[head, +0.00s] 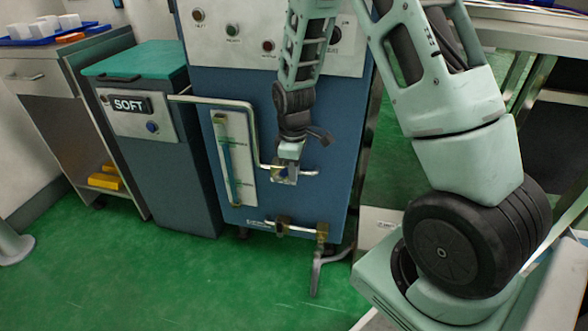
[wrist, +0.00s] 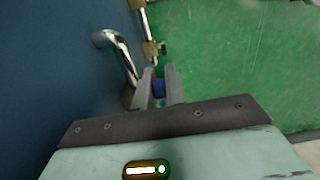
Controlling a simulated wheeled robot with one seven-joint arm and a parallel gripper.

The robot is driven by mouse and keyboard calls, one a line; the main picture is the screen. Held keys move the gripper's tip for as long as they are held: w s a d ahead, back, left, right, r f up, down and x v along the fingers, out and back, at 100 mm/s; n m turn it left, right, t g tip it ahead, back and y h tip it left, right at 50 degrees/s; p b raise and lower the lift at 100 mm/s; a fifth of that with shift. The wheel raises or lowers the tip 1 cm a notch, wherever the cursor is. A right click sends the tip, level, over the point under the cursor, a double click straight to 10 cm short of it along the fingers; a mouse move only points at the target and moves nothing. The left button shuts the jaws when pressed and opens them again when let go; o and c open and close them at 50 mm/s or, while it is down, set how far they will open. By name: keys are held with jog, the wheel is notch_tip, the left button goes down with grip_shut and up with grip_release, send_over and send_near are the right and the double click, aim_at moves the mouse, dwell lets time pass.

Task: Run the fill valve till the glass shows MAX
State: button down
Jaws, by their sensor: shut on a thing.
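The sight glass (head: 229,165) is a slim upright tube on a white plate at the left of the blue cabinet's front. Its lower part looks blue-teal up to roughly the upper mark; the labels are too small to read. The fill valve (head: 277,172) sits on the bent metal pipe right of the glass, mostly hidden by my gripper (head: 287,176).
The blue cabinet (head: 300,120) carries a panel with several buttons and a knob. A lower brass valve (head: 283,227) and a hanging grey lever (head: 322,268) are below my gripper. A grey SOFT unit (head: 160,150) stands left. Green floor (head: 190,285) is clear in front.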

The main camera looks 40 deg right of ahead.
aim_at(286, 168)
jog(key=shift+w+a+r+g+h+p, duration=0.25)
jog(key=shift+r+g+p, duration=0.2)
jog(key=shift+p, duration=1.1)
jog(key=shift+w+a+r+g+h+p, duration=0.15)
jog(key=shift+r+g+h+p, duration=0.25)
jog(key=shift+p, duration=1.15)
jog(key=g+p, duration=0.1)
jog(key=p, duration=0.1)
jog(key=w+g+h+p, duration=0.1)
jog(key=p, duration=0.1)
jog(key=shift+a+r+h, duration=0.25)
jog(key=shift+w+a+g+h+p, duration=0.4)
jog(key=shift+g+h+p, duration=0.2)
jog(key=shift+g, duration=0.2)
jog(key=shift+w+a+g+h+p, duration=0.25)
jog(key=shift+w+g+h+p, duration=0.2)
jog(key=shift+g+h, duration=0.3)
jog(key=c, duration=1.4)
grip_release()
jog(key=shift+c, duration=0.2)
jog(key=shift+r, duration=0.1)
